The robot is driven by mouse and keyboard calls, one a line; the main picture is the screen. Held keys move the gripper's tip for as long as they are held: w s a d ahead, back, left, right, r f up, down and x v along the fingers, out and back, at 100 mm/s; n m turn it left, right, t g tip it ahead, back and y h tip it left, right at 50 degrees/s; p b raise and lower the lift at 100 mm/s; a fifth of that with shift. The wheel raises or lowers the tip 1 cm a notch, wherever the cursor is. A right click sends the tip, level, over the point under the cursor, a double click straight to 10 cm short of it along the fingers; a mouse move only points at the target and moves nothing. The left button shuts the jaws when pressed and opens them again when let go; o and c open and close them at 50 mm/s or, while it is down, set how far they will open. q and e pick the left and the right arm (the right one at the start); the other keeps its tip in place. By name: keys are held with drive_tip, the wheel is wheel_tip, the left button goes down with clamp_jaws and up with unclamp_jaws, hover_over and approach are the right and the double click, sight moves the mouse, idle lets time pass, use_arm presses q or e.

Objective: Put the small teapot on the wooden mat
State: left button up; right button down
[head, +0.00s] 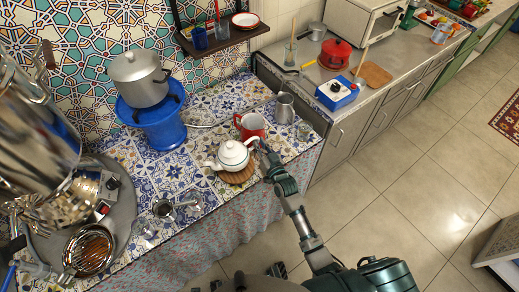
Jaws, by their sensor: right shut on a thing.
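The small white teapot (233,155) is upright, with its spout to the left and its handle to the right. The round wooden mat (238,177) shows directly below it, at the front edge of the tiled counter. The teapot covers the back part of the mat; I cannot tell whether its base touches the mat or is slightly above it. My right gripper (266,157) is at the teapot's right side, shut on its handle, and partly hides the handle. My left gripper is not in view.
A red pitcher (250,126) stands close behind the teapot, and a metal jug (285,107) stands behind it to the right. A metal pot (139,79) sits on a blue stand (160,122). A large shiny samovar (35,130) fills the left. The tiles left of the teapot are partly clear.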

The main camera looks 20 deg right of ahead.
wheel_tip(320, 180, down, 3)
drive_tip(key=shift+w+d+f+b, duration=0.1)
drive_tip(key=shift+f+b, duration=0.1)
drive_tip(key=shift+b, duration=0.2)
drive_tip(key=c, duration=1.1)
unclamp_jaws()
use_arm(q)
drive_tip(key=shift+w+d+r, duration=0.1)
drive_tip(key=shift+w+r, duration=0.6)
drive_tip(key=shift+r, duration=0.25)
